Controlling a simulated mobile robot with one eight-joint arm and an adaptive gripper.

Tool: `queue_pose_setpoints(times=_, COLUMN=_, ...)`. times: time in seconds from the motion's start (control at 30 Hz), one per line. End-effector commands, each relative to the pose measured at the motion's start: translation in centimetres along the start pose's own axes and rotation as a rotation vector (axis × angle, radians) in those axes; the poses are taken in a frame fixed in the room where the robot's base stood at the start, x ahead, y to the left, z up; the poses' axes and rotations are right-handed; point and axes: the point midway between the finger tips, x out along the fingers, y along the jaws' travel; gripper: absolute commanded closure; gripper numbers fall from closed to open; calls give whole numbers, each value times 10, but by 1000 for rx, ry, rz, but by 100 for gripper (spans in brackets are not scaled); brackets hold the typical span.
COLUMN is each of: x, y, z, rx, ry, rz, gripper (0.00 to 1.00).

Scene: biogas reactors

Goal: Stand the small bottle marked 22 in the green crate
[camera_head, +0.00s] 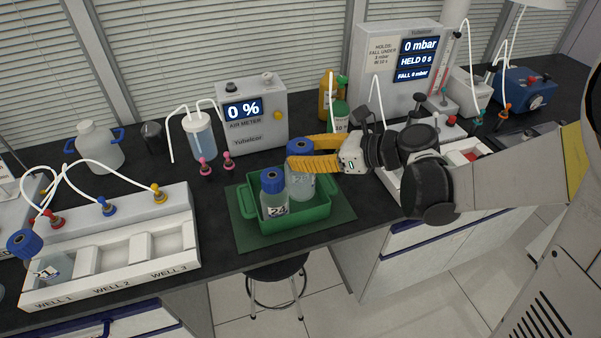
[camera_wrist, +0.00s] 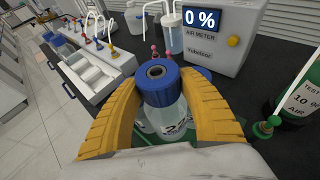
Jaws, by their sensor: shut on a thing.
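The green crate (camera_head: 317,212) sits on a green mat on the dark bench. My gripper (camera_head: 302,158) is shut on a clear small bottle with a blue cap (camera_head: 301,181), its yellow fingers around the upper part. In the wrist view the held bottle (camera_wrist: 164,113) has a partly visible label that seems to read 22. It is upright inside the crate's outline; I cannot tell whether its base touches the floor. Another blue-capped bottle (camera_head: 273,197), its label apparently reading 24 or 21, stands in the crate to the left, close to the held one.
A white well rack (camera_head: 115,245) is at left, with a tilted blue-capped bottle (camera_head: 45,262) at its near end. The air meter (camera_head: 255,115) reads 0 %. A stool (camera_head: 276,271) is below.

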Motion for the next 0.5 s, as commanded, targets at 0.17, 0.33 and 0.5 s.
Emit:
queue_pose_setpoints(times=0.17, x=6, y=0, z=-14, rx=1, ry=-1, rz=0, gripper=96)
queue_pose_setpoints(times=0.33, x=14, y=0, z=-33, rx=1, ry=-1, rz=0, gripper=96)
queue_pose_setpoints(times=0.5, x=23, y=0, z=-55, rx=1, ry=-1, rz=-1, gripper=96)
